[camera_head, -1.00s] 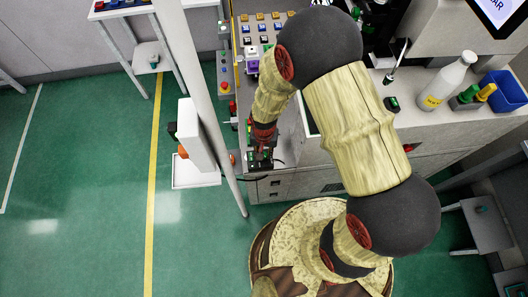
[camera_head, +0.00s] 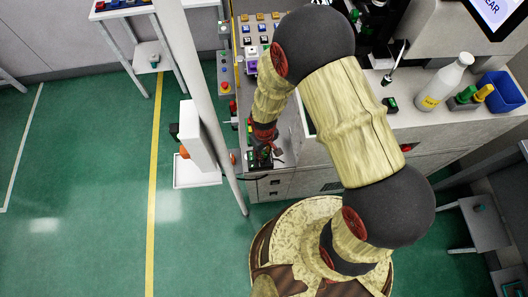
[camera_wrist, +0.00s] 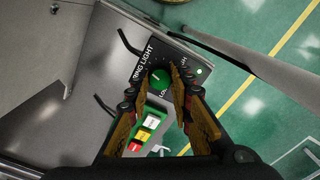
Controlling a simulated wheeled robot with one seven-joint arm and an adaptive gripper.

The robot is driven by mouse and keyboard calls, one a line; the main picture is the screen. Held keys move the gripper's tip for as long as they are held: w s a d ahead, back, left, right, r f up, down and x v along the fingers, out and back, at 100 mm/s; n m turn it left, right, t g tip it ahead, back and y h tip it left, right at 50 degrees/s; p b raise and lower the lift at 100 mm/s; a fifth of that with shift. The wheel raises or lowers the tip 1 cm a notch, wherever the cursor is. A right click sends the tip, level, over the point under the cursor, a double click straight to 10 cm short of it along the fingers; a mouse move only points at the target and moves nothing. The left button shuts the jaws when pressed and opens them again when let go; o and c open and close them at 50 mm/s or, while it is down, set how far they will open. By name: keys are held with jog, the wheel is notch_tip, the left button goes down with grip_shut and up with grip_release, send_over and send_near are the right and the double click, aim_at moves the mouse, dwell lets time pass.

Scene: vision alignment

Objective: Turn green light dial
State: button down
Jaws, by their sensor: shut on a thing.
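The green light dial (camera_wrist: 158,79) is a round green knob on a dark control box (camera_wrist: 165,60) lettered "RING LIGHT" in white. My gripper (camera_wrist: 161,78) has its two fingers on either side of the dial in the wrist view, shut on it. In the head view my gripper (camera_head: 262,156) is over the near edge of the workbench, and the dial cannot be made out there.
A pale pole (camera_head: 205,110) stands left of the bench. A bottle (camera_head: 442,84) and a blue bin (camera_head: 503,92) stand at the right.

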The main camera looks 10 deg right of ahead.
jog(key=shift+w+n, duration=0.1)
jog(key=shift+n, duration=0.3)
jog(key=c, duration=1.6)
grip_release()
jog(key=shift+o, duration=0.2)
jog(key=shift+r, duration=0.1)
notch_tip(320, 180, up, 12)
